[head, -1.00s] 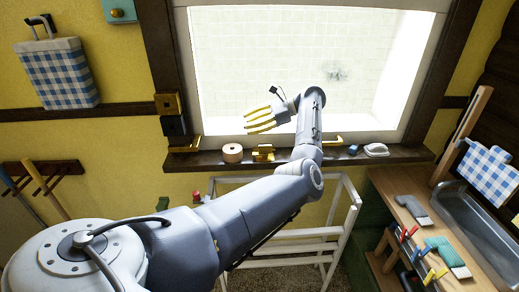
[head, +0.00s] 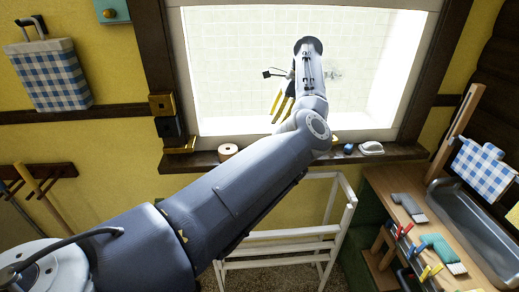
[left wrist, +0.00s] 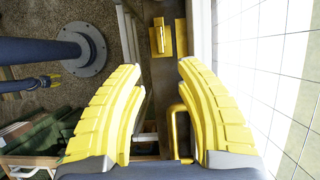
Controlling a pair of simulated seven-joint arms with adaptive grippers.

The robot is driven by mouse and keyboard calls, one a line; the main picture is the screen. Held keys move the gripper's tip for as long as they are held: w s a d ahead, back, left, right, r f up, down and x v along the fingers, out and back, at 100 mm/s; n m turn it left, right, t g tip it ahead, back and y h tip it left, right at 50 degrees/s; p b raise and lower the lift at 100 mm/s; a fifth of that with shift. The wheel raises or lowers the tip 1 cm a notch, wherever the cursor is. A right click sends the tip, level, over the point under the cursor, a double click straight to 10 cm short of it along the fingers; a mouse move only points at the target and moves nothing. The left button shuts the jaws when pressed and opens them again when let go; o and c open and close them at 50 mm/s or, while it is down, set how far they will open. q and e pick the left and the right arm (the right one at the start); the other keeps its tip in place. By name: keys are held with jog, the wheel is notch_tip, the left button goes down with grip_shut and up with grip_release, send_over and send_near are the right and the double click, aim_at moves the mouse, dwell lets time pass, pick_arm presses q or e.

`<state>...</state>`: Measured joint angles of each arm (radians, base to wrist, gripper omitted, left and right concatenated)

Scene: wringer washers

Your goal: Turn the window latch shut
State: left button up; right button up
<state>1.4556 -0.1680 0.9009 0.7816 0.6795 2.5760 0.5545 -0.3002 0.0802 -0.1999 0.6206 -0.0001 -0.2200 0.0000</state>
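In the left wrist view a bent gold bar (left wrist: 177,128), which looks like the latch handle, lies along the dark sill between my finger bases. A gold block on a plate (left wrist: 160,38) sits further up the sill, past my fingertips. What seems to be my right gripper (left wrist: 48,81) is small at the wrist view's left.
A white rack (head: 290,248) stands below. A bench with a metal basin (head: 470,225) is at right.

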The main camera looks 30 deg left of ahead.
pick_arm(q)
jog(key=x, duration=1.4)
jog(key=shift+a+f, duration=0.2)
grip_shut()
